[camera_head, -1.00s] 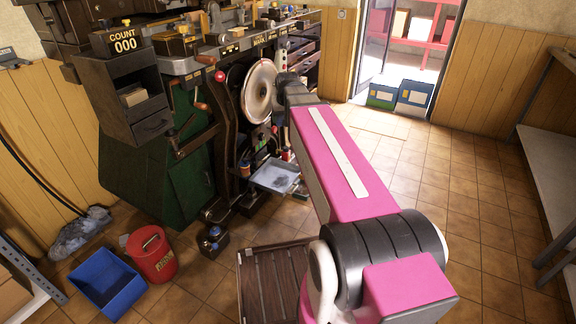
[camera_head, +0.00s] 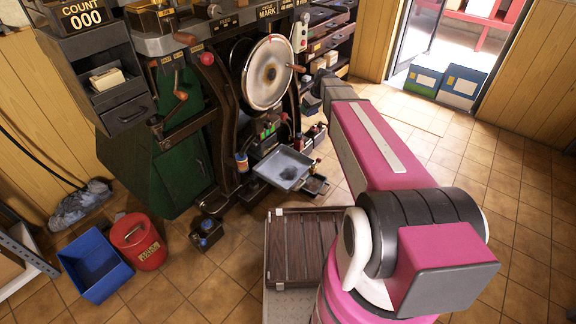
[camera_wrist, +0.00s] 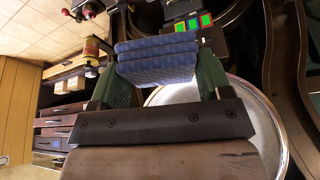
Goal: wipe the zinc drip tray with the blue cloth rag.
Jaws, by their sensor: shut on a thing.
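The zinc drip tray (camera_head: 274,175) is a shallow grey metal tray low at the foot of the press in the head view, with a dark smear on its bottom. My gripper (camera_wrist: 157,75) shows in the wrist view with green fingers shut on the blue cloth rag (camera_wrist: 157,58), which is folded and spans between the fingers. In the head view the gripper end is up near the large pale disc, above and apart from the tray, and I cannot make out the rag there. The tray is not clearly seen in the wrist view.
The press has a pale disc (camera_head: 268,72) and cranks close to my arm. Small bottles (camera_head: 241,162) stand beside the tray. A slatted wooden platform (camera_head: 303,246), a red bucket (camera_head: 138,242) and a blue bin (camera_head: 95,264) are on the tiled floor. Open floor lies right.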

